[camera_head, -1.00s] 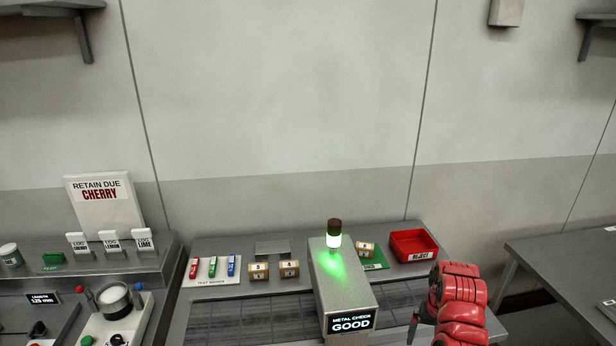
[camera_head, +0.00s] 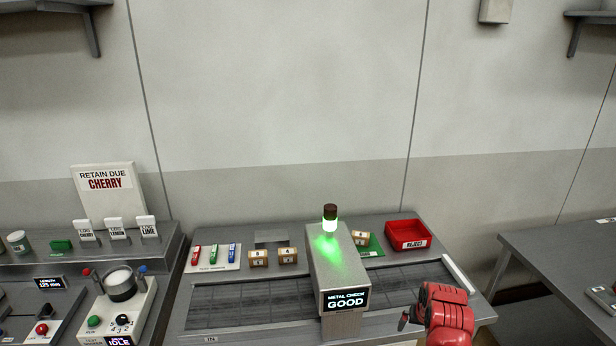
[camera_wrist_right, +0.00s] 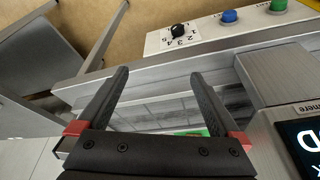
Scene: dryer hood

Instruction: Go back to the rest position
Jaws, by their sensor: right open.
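My right gripper (camera_wrist_right: 163,95) is open in the right wrist view, with nothing between its two dark fingers. In the head view my red right arm comes in at the bottom right, and its dark gripper (camera_head: 404,322) hangs in front of the conveyor's right end. The metal checker (camera_head: 340,270) stands left of it. Part of the checker also shows at the right of the right wrist view (camera_wrist_right: 285,72). My left gripper is not in view.
A red reject bin (camera_head: 409,235) stands at the table's back right, beside a small box (camera_head: 360,238) on a green mat. Two boxes (camera_head: 259,258) and test wands (camera_head: 214,255) are left of the checker. A pot (camera_head: 120,284) sits far left. Another table (camera_head: 560,255) is at the right.

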